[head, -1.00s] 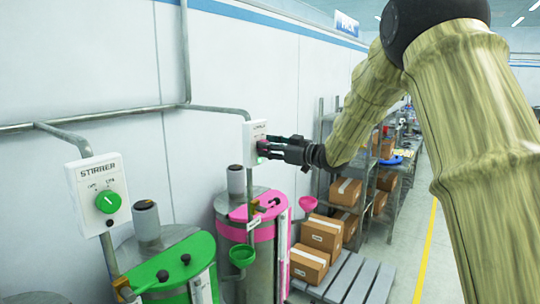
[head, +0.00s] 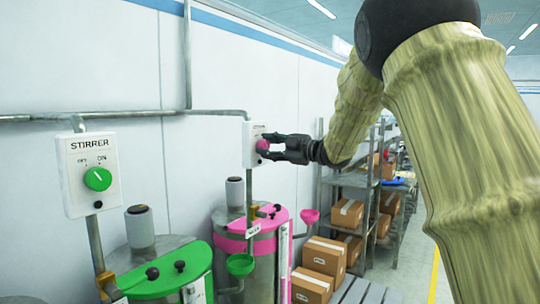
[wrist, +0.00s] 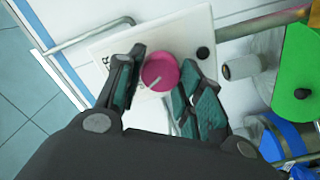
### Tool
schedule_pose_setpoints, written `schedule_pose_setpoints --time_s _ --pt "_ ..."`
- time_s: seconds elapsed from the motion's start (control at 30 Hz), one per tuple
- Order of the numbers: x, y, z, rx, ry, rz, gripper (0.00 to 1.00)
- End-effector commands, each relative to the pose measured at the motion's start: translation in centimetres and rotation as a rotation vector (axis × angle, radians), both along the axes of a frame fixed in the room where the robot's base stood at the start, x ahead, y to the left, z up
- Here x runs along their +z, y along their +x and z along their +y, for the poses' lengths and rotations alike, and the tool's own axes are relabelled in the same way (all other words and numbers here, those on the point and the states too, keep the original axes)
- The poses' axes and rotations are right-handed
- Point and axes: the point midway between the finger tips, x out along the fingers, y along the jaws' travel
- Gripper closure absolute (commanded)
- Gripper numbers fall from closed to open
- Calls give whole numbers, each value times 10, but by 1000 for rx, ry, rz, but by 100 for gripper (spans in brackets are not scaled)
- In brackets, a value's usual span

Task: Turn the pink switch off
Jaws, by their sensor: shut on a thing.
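The pink switch (head: 262,145) is a round knob on a white wall box (head: 249,155) above the pink-lidded drum. It also shows in the wrist view (wrist: 160,75), with a pale pointer line on its face. My gripper (head: 268,144) reaches in from the right, one finger above and one below the knob. In the wrist view, my gripper (wrist: 163,62) has its dark green-padded fingers on either side of the knob, shut on it. The box's label is partly hidden by a finger, so I cannot tell whether the pointer is at on or off.
A green switch (head: 97,178) marked STIRRER, OFF and ON, is on a nearer box at left. Below are a green-lidded drum (head: 175,262) and a pink-lidded drum (head: 232,226). Pipes run along the wall. Shelves (head: 350,180) and cartons (head: 322,256) stand at right.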

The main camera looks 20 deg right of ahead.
Motion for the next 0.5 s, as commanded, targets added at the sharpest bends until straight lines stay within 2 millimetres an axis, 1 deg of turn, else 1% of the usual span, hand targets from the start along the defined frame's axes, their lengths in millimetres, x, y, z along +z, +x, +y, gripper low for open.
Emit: schedule_pose_setpoints --time_s 0.5 --pt "2 0 -1 -2 -36 -31 87"
